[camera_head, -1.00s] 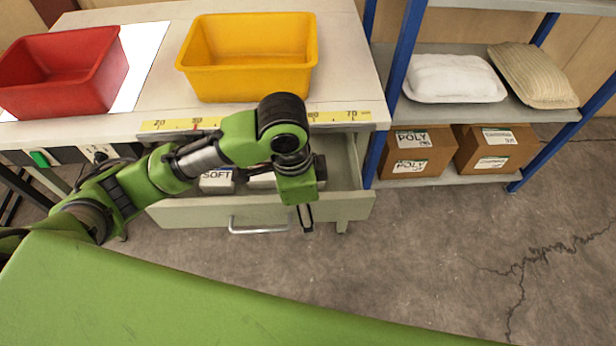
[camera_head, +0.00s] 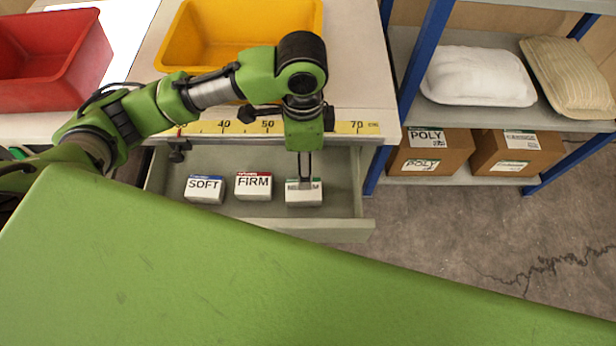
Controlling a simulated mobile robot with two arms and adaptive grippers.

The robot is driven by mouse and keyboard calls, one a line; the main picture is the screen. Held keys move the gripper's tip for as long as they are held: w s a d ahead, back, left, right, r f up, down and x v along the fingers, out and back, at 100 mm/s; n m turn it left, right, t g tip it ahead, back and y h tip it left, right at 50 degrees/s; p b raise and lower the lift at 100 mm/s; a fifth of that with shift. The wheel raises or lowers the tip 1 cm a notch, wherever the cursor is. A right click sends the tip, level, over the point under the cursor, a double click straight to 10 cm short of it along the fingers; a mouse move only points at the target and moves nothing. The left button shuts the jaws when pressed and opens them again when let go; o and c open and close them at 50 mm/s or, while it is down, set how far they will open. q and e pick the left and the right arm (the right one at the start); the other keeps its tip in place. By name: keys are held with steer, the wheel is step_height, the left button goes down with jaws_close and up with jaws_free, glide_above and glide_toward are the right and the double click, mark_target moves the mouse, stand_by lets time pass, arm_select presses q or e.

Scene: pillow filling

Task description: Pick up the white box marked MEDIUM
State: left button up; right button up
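The white box marked MEDIUM (camera_head: 304,198) sits at the right in the open drawer (camera_head: 345,205), with its label partly hidden by my gripper. My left gripper (camera_head: 305,180) points straight down over this box. Its two thin fingers show a gap between them, and their tips overlap the box's label in the picture. I cannot tell whether they touch the box. My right gripper is not in view.
White boxes marked SOFT (camera_head: 204,190) and FIRM (camera_head: 253,187) sit left of it in the drawer. A yellow bin (camera_head: 190,40) and red bin (camera_head: 50,85) stand on the table. A blue-framed shelf (camera_head: 405,100) with pillows and cartons is at right.

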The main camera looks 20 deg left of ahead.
mark_target(303, 193)
arm_select(q)
steer(key=f, duration=0.4)
steer(key=s+f, duration=0.1)
steer(key=f, duration=0.2)
steer(key=shift+f, duration=0.1)
steer(key=shift+w+f, duration=0.1)
steer(key=shift+f, duration=0.45)
steer(key=f, duration=0.3)
steer(key=shift+s+f, duration=0.25)
steer(key=shift+f, duration=0.55)
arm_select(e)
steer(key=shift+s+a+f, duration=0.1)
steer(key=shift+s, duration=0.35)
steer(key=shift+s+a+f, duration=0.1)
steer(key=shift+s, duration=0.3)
arm_select(q)
steer(key=c, duration=1.2)
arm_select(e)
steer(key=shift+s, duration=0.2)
